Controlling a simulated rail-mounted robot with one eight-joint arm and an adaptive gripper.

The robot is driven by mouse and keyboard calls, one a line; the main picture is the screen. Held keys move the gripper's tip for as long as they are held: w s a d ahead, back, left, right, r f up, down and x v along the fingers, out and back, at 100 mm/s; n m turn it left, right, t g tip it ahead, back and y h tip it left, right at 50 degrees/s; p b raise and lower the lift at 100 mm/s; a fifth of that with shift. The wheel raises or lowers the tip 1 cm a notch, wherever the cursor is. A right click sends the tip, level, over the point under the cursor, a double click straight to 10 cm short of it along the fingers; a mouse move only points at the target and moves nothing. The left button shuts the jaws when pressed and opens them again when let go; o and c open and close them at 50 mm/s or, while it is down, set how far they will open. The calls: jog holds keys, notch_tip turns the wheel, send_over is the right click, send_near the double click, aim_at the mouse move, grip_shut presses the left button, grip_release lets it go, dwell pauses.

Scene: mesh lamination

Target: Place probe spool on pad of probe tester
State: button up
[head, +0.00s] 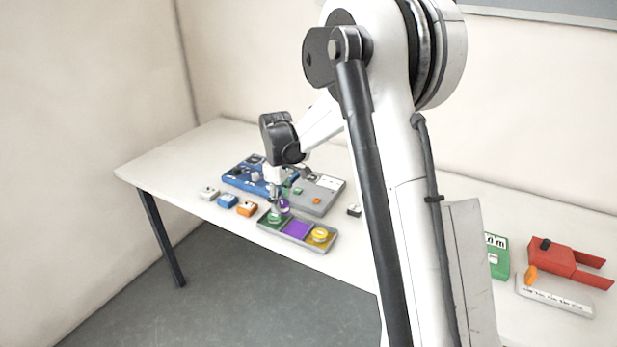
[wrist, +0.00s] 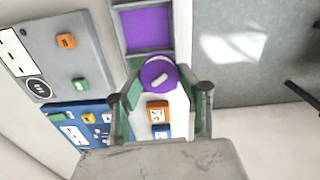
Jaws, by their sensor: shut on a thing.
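A purple spool (wrist: 158,73) with a pale mark on top is held between the fingers of my gripper (wrist: 162,88) in the wrist view. In the head view the purple spool (head: 285,207) shows small at my gripper (head: 276,206), above the table near the tray's green end. A grey device (head: 318,194) with an orange and a green block on it, and a blue device (head: 240,181) with several small parts, stand behind. They also show in the wrist view, the grey one (wrist: 58,62) and the blue one (wrist: 92,107). I cannot tell which is the probe tester; no pad is clearly visible.
A tray (head: 283,236) holds a green spool (head: 274,217) and a yellow spool (head: 319,235); its purple middle compartment (head: 297,230) is empty. White (head: 209,193), blue (head: 228,201) and orange (head: 246,209) blocks stand left of it. A red device (head: 553,259) is far right.

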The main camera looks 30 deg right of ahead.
jog(key=w+d+r+n+p, duration=0.1)
jog(key=w+d+r+n, duration=0.4)
jog(key=w+d+n, duration=0.55)
jog(key=p, duration=0.2)
send_over(310, 178)
notch_tip(310, 178, down, 7)
jog(key=shift+d+r, duration=0.1)
jog(key=shift+r, duration=0.1)
jog(key=shift+f, duration=2.05)
jog(key=shift+f, duration=0.15)
jog(key=o, duration=1.2)
jog(key=shift+c, duration=0.2)
